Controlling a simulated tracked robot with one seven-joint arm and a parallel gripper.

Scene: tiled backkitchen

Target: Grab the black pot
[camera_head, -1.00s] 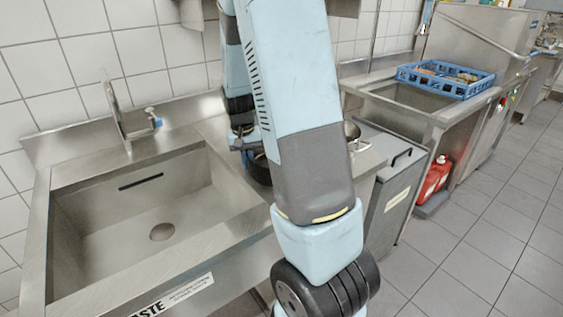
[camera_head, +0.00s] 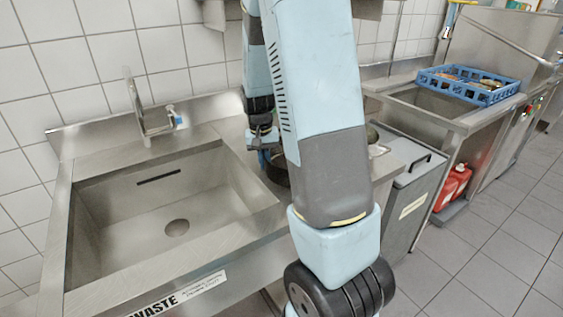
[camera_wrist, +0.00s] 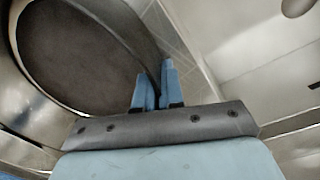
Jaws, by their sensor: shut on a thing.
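The black pot (camera_head: 277,172) is on the steel counter just right of the sink, mostly hidden behind my arm in the head view. In the wrist view its round dark inside (camera_wrist: 85,50) fills the upper left, with its wall curving down by the fingers. My gripper (camera_wrist: 156,86) has two blue fingertips close together at the pot's right edge, shut on its wall. In the head view my gripper (camera_head: 264,150) points down at the pot. I cannot tell whether the pot is raised off the counter.
The empty sink (camera_head: 150,205) lies to the left, with a tap (camera_head: 140,108) behind it. Another metal pot (camera_head: 374,145) sits right of my arm, partly hidden. The tiled floor at right is clear.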

